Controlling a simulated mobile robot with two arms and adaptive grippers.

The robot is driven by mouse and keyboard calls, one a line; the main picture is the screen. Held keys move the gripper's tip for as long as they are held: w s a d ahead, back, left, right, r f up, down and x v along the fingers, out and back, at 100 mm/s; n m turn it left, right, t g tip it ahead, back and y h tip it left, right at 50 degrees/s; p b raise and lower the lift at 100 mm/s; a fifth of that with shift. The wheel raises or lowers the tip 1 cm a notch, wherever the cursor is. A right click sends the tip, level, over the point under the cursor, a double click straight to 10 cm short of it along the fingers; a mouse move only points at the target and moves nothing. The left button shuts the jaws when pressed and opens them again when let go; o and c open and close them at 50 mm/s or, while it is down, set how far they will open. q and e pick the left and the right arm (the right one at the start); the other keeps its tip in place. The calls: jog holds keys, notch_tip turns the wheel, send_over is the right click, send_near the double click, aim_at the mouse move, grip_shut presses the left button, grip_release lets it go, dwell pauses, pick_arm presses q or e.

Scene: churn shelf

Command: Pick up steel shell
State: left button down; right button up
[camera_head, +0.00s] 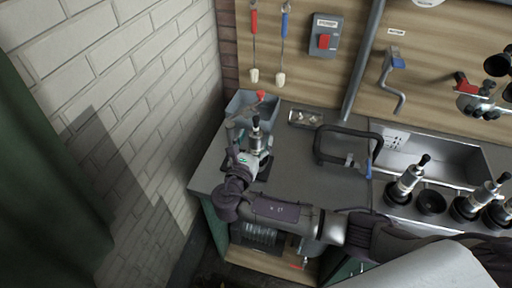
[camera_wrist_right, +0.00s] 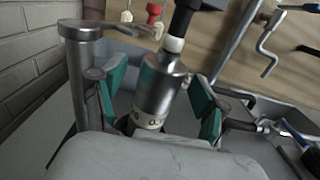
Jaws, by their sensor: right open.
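The steel shell (camera_head: 256,139) is a bright metal cylinder with a black top, upright at the left end of the grey counter. It also shows in the right wrist view (camera_wrist_right: 160,90), with a white collar near its black top and a pale band with dark marks low down. My right gripper (camera_head: 251,160) reaches it from the front. Its green-padded fingers (camera_wrist_right: 161,88) are open on either side of the shell, with small gaps visible. The shell's base is partly hidden by the gripper. My left gripper is not in view.
A black-handled frame (camera_head: 347,132) and similar shells (camera_head: 408,181) stand further right, by the sink (camera_head: 440,157).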

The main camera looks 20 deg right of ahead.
jog(key=shift+w+d+f, duration=0.1)
jog(key=shift+w+d, duration=0.2)
jog(key=shift+w, duration=0.1)
grip_shut()
